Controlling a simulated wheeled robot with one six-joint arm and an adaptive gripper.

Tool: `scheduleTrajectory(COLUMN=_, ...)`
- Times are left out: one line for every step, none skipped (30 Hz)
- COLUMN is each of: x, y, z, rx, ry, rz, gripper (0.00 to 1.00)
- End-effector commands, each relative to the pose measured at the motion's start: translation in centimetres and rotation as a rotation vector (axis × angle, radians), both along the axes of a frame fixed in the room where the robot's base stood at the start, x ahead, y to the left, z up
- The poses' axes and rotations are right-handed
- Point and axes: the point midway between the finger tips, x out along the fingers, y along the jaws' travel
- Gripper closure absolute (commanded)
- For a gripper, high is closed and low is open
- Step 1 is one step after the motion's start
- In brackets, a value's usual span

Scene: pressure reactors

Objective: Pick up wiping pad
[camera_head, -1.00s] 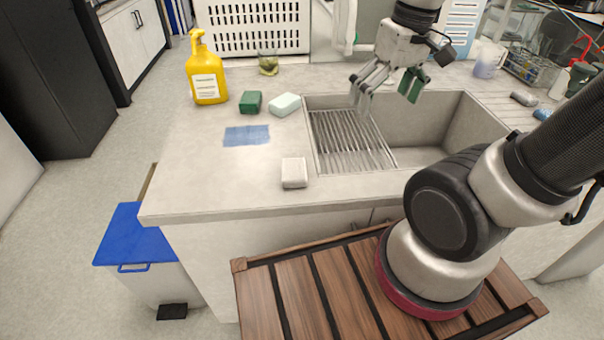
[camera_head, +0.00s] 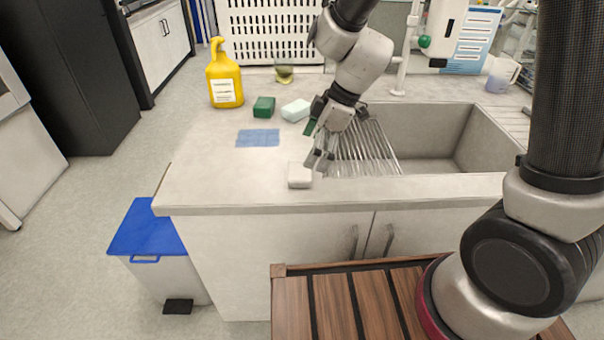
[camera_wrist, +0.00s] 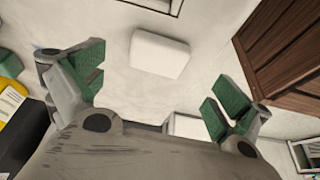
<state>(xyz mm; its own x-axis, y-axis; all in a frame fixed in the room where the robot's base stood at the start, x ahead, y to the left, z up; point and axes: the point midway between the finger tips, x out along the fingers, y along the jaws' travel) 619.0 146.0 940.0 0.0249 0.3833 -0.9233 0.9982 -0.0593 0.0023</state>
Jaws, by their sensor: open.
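A small white block-like pad (camera_head: 299,176), which looks like the wiping pad, lies flat near the counter's front edge, left of the sink. It also shows in the wrist view (camera_wrist: 159,54), in plain sight between and beyond my fingers. My gripper (camera_head: 318,146) is open and empty, with green finger pads. In the head view it is just above and right of the white pad, close to the sink's left edge. In the wrist view my gripper (camera_wrist: 157,88) has its fingers spread wider than the pad, with none seen touching it.
A blue cloth (camera_head: 258,138), a green sponge (camera_head: 264,107) and a pale block (camera_head: 296,110) lie farther back on the counter (camera_head: 215,165). A yellow bottle (camera_head: 225,80) stands behind left. The sink (camera_head: 435,130) with a wire rack is right. A blue-lidded bin (camera_head: 146,230) stands below.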

Motion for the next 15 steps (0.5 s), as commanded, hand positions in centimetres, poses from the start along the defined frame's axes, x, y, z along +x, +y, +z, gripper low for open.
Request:
scheduleTrajectory(x=-0.1, y=0.2, z=-0.7, rx=-0.002, ry=0.004, rz=0.001, gripper=0.0)
scheduleTrajectory(x=-0.1, y=0.4, z=-1.0, rx=-0.002, ry=0.005, rz=0.0, gripper=0.0)
scheduleTrajectory(x=0.0, y=0.6, z=-1.4, rx=-0.002, ry=0.004, rz=-0.001, gripper=0.0)
scheduleTrajectory(x=0.0, y=0.8, z=-1.8, rx=-0.003, ry=0.004, rz=-0.001, gripper=0.0)
scheduleTrajectory(x=0.1, y=1.0, z=-2.1, rx=-0.003, ry=0.005, rz=0.0, gripper=0.0)
scheduleTrajectory(x=0.1, y=1.3, z=-2.6, rx=-0.003, ry=0.005, rz=-0.001, gripper=0.0)
scheduleTrajectory(x=0.2, y=1.5, z=-3.1, rx=-0.004, ry=0.005, rz=-0.001, gripper=0.0)
scheduleTrajectory(x=0.3, y=1.8, z=-3.5, rx=-0.003, ry=0.004, rz=-0.002, gripper=0.0)
scheduleTrajectory(x=0.3, y=2.1, z=-4.1, rx=-0.004, ry=0.005, rz=-0.001, gripper=0.0)
scheduleTrajectory(x=0.3, y=2.3, z=-4.5, rx=-0.003, ry=0.005, rz=-0.001, gripper=0.0)
scheduleTrajectory(x=0.4, y=2.4, z=-4.9, rx=-0.003, ry=0.004, rz=-0.002, gripper=0.0)
scheduleTrajectory(x=0.4, y=2.6, z=-5.3, rx=-0.003, ry=0.004, rz=-0.002, gripper=0.0)
scheduleTrajectory(x=0.4, y=2.7, z=-5.5, rx=-0.002, ry=0.004, rz=-0.002, gripper=0.0)
scheduleTrajectory(x=0.4, y=2.7, z=-5.7, rx=-0.002, ry=0.004, rz=-0.002, gripper=0.0)
scheduleTrajectory(x=0.4, y=2.8, z=-5.8, rx=-0.002, ry=0.003, rz=-0.002, gripper=0.0)
